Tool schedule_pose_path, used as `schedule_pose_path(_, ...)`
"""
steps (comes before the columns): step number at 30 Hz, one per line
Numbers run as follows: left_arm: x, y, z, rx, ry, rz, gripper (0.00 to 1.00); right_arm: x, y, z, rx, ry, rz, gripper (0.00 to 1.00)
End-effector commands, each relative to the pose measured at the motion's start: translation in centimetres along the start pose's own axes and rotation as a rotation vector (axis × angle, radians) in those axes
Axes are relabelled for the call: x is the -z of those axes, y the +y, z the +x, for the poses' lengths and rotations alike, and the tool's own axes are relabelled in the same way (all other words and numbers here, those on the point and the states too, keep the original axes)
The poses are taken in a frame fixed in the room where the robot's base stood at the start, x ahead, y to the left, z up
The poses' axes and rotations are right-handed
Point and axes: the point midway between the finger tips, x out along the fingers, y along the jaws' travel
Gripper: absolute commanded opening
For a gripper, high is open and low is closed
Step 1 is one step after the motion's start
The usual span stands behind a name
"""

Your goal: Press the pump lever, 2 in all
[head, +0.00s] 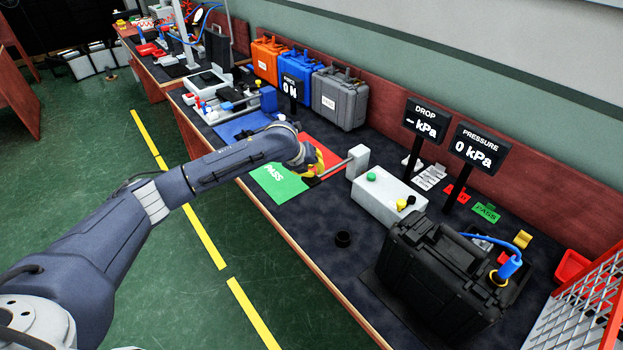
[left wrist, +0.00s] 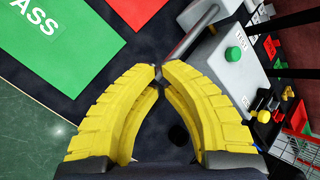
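The pump is a pale grey box (head: 385,198) with a green button, and an upright post (head: 357,160) stands at its left end. Its metal lever (head: 335,170) runs from the post down and left toward my left gripper (head: 314,176). In the left wrist view, the lever (left wrist: 190,38) ends at the tips of my yellow-fingered left gripper (left wrist: 159,72). The fingertips come together with nothing seen between them. The lever's far end is hidden by the fingers, and I cannot tell whether they touch it. My right gripper is in neither view.
Green (head: 278,183) and red (head: 322,147) mats lie beside the left gripper. The pressure sign (head: 475,148) reads 0 kPa and the drop sign (head: 423,120) shows a dash. A black case (head: 440,275) stands right of the pump. A small black ring (head: 343,239) lies on clear bench.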

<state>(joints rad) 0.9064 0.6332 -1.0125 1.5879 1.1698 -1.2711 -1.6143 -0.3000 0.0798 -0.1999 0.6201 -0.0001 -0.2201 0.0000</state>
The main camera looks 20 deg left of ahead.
Motion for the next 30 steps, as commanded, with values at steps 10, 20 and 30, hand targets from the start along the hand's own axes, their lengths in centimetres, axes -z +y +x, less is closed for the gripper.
schedule_pose_path(10, 0.13, 0.13, 0.23, -0.001, 0.000, 0.000, 0.00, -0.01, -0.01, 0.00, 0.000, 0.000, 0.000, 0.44)
schedule_pose_path(20, 0.30, 0.28, 0.51, -0.001, 0.001, 0.000, 0.00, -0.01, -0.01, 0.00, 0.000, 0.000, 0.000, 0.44)
schedule_pose_path(30, 0.47, 0.40, 0.79, 0.000, 0.001, 0.000, 0.00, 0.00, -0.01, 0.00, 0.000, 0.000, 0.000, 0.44)
